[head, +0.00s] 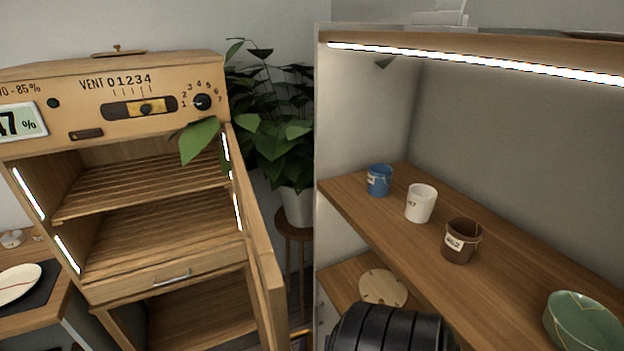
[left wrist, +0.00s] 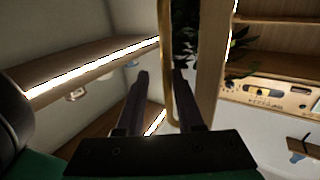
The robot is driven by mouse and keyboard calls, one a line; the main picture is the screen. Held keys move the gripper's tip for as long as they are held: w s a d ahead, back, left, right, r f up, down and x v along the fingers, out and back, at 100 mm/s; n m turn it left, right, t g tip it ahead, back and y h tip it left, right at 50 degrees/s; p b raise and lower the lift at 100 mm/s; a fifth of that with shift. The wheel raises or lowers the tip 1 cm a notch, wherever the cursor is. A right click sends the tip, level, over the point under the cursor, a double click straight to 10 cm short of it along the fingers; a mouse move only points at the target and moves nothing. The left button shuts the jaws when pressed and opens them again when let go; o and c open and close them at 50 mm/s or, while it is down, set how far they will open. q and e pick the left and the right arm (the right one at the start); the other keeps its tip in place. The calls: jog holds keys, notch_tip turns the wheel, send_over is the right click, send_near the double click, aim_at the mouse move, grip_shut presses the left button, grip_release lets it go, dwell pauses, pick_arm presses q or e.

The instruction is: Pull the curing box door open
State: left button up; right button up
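The curing box (head: 150,72) is a wooden cabinet with a vent panel and slatted shelves, at the left of the head view. Its door (head: 262,240) stands swung outward at the right side, seen nearly edge-on, and the inside shows. In the left wrist view the door (left wrist: 208,65) is an upright panel, with a long brass handle bar (left wrist: 165,60) beside it. My left gripper (left wrist: 160,80) has its two dark fingers apart, with the bar between them in the picture, closer to the right finger. I cannot tell whether they touch. The right gripper is not in view.
A plant (head: 268,130) on a stool stands behind the door. A table with a plate (head: 18,283) is at left.

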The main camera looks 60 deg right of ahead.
pick_arm(q)
jog(key=b+v, duration=0.2)
jog(key=v, duration=0.9)
jog(key=shift+s+a, duration=0.2)
jog(key=shift+a, duration=0.1)
